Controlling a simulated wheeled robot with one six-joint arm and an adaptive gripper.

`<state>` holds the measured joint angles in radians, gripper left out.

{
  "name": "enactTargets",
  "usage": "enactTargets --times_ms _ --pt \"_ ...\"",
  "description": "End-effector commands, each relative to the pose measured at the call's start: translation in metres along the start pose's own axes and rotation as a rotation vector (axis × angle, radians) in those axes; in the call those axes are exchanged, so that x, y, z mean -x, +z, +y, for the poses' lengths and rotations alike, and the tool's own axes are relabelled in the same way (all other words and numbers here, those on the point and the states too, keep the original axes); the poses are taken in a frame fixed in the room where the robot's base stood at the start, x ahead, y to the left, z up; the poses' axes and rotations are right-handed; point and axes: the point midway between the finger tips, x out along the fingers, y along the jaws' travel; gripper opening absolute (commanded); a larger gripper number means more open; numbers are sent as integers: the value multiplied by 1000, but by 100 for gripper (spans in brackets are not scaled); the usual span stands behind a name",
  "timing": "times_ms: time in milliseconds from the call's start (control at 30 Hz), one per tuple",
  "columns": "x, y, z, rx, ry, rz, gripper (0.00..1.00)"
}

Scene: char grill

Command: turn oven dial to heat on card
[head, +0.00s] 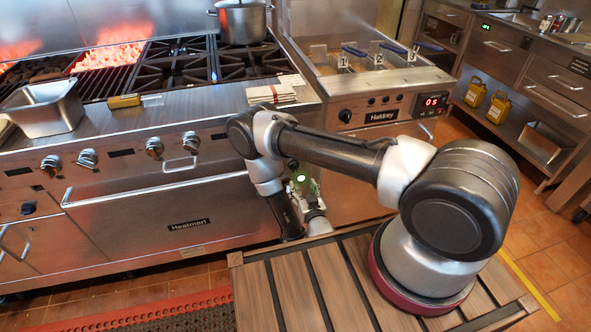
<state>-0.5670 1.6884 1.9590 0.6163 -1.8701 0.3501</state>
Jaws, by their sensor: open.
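A row of silver burner knobs lines the range front, among them a left one (50,165) and a right one (190,142). A separate dark dial (28,208) sits lower at the far left, left of the oven door (180,215). I cannot read its setting. A small pale card (293,80) lies on the range top's right edge, behind a stack of white cloths or papers (272,96); its text is unreadable. My gripper (317,222) hangs low before the gap between range and fryer, open, apart from the dials, its fingers partly hidden.
A steel pan (45,110) and a yellow item (124,101) rest on the range ledge; a pot (242,22) stands on the back burner. The fryer (385,100) has a red display (433,102). A door handle (155,189) juts out.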

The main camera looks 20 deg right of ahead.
Motion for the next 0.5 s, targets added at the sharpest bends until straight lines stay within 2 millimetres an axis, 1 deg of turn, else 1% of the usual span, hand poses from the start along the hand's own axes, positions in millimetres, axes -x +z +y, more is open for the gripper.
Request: enactTargets --times_ms 33,133,267,500 --pt "0 -11 -3 -9 -13 50 57" --pt "-1 -25 -7 -20 -28 109 57" --pt "-14 -30 -8 -26 -31 123 57" --pt "-55 -35 -9 -23 -30 122 57"
